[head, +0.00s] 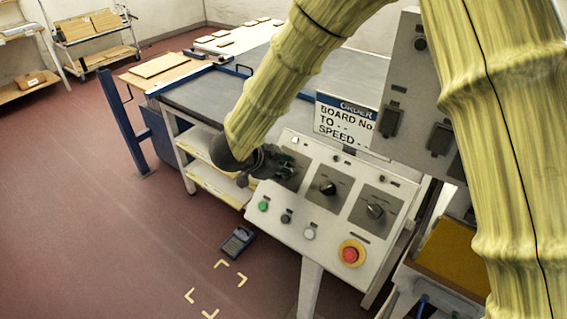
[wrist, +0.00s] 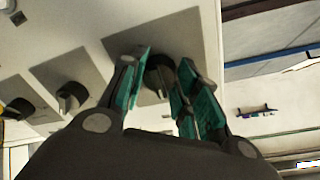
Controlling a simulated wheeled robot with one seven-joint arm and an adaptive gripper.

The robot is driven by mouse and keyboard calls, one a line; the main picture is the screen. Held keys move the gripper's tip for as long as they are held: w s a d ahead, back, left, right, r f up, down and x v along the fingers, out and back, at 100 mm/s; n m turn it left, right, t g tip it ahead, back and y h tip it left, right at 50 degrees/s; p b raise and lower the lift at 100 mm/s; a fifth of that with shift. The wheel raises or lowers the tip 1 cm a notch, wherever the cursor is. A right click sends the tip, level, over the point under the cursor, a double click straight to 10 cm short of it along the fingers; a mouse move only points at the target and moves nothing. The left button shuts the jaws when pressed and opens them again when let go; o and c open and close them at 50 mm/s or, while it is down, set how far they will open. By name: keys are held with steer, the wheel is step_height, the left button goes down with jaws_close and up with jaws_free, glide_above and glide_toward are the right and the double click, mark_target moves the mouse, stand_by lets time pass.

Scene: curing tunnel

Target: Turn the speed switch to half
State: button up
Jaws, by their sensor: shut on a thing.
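A sloped grey control panel (head: 318,228) carries three black rotary knobs in a row, each on a dark square plate. My gripper (head: 280,165) is at the leftmost knob, its green-padded fingers on either side of it and shut on it. In the wrist view this knob (wrist: 158,80) shows between the two fingers (wrist: 160,88), partly hidden. The middle knob (head: 328,188) and the right knob (head: 375,211) are clear of the gripper. The knob labels are too small to read, so I cannot tell by name which one is the speed switch.
Below the knobs are a green button (head: 263,206), a dark one, a white one (head: 309,233) and a red emergency stop (head: 350,254) on yellow. An order sign (head: 345,118) stands behind the panel. A conveyor table (head: 215,95) lies beyond. Open floor is at left.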

stand_by(0.4)
steer(key=o, duration=1)
steer(key=shift+o, duration=0.2)
steer(key=v, duration=1.2)
